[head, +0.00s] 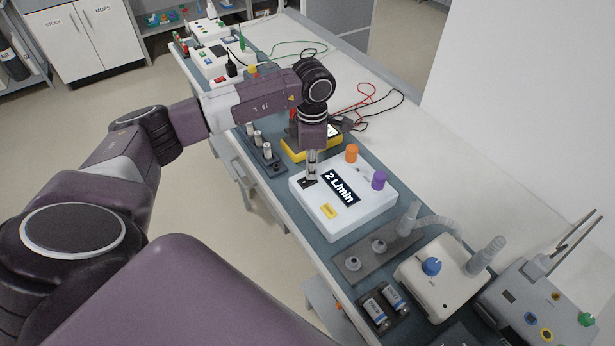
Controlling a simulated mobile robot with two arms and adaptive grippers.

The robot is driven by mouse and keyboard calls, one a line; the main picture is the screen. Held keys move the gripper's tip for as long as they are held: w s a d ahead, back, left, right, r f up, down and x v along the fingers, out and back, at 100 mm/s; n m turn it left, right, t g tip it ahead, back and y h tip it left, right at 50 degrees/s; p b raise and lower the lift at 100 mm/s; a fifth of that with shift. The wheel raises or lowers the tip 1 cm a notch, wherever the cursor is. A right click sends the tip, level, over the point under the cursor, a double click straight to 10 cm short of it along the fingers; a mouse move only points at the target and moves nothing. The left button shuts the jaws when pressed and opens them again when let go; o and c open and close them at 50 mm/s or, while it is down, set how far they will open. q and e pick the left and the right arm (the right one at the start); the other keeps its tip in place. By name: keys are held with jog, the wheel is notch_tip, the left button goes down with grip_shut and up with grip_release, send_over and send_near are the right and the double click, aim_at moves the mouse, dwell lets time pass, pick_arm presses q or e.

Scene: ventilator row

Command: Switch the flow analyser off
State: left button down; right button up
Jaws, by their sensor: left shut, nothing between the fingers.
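The flow analyser (350,215) is a white box on the blue-grey bench mat. Its black display (341,189) is lit and reads "2 L/min". It has a yellow button (328,211), an orange knob (351,153) and a purple knob (379,179) on it. A small black part, perhaps a switch (306,183), sits at its far left corner. My left gripper (311,174) is shut and empty, pointing down at that corner, very close to the black part. I cannot tell whether it touches. The fingertips partly hide the black part. My right gripper is not in view.
A yellow meter (299,153) lies just behind the analyser, with red and black leads beyond. A rack of small cylinders (258,146) stands at the left bench edge. A white device with a blue knob (440,277) and a grey device (535,305) stand in front.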

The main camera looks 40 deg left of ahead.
pick_arm(q)
jog(key=shift+s+f+b, duration=0.1)
jog(key=shift+f+b, duration=0.2)
jog(key=shift+f, duration=0.1)
jog(key=shift+r+p, duration=0.6)
jog(key=shift+r, duration=0.15)
jog(key=shift+r+p, duration=1.6)
jog(key=shift+r, duration=1.2)
jog(key=shift+d+f, duration=0.1)
